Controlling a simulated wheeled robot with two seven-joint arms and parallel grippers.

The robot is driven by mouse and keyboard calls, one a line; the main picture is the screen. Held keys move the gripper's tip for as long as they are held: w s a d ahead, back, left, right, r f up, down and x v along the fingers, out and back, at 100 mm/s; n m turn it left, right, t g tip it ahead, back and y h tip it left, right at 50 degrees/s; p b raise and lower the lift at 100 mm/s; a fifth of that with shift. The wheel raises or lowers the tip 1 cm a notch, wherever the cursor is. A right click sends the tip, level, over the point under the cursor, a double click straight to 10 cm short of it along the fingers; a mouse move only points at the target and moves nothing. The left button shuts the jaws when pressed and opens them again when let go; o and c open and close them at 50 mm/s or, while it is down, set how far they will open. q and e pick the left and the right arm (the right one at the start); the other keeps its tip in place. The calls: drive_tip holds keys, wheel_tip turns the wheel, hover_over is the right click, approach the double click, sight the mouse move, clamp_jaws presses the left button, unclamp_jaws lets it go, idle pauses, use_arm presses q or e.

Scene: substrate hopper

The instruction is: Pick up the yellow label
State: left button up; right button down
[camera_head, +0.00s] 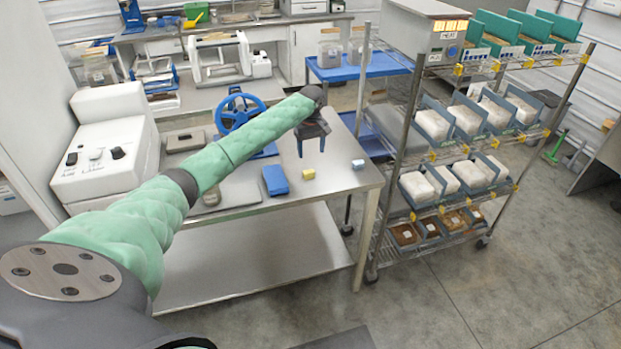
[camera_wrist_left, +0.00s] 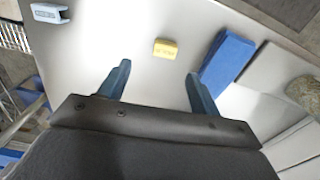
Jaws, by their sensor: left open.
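The yellow label (camera_head: 308,174) is a small block lying on the steel table (camera_head: 343,178), between a blue block and a small pale blue piece. My left gripper (camera_head: 312,150) is open and empty above the table, pointing down. In the left wrist view its two blue fingers (camera_wrist_left: 155,80) are spread wide, apart from the label. My right gripper is not in view.
The blue block (camera_head: 275,180) lies left of the label, and the pale blue piece (camera_head: 358,164) lies to its right. A blue handwheel (camera_head: 240,112) stands behind on the table. A wire rack (camera_head: 455,150) with trays of white bags stands at the right.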

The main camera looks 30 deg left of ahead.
sight(309, 171)
use_arm(q)
wheel_tip(309, 171, down, 2)
drive_tip(key=shift+a+f+b, duration=0.1)
drive_tip(key=shift+f+b, duration=0.05)
drive_tip(key=shift+b, duration=0.65)
drive_tip(key=shift+f, duration=0.35)
wheel_tip(309, 171, down, 2)
drive_tip(key=shift+s+f+p, duration=0.1)
drive_tip(key=shift+p, duration=0.4)
drive_tip(key=f+p, duration=0.3)
drive_tip(key=f, duration=0.1)
drive_tip(key=shift+s+a, duration=0.25)
drive_tip(key=shift+f, duration=0.6)
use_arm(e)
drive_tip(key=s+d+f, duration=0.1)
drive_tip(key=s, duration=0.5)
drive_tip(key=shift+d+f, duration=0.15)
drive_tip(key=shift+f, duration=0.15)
use_arm(q)
drive_tip(key=shift+c, duration=0.4)
drive_tip(key=c, duration=0.9)
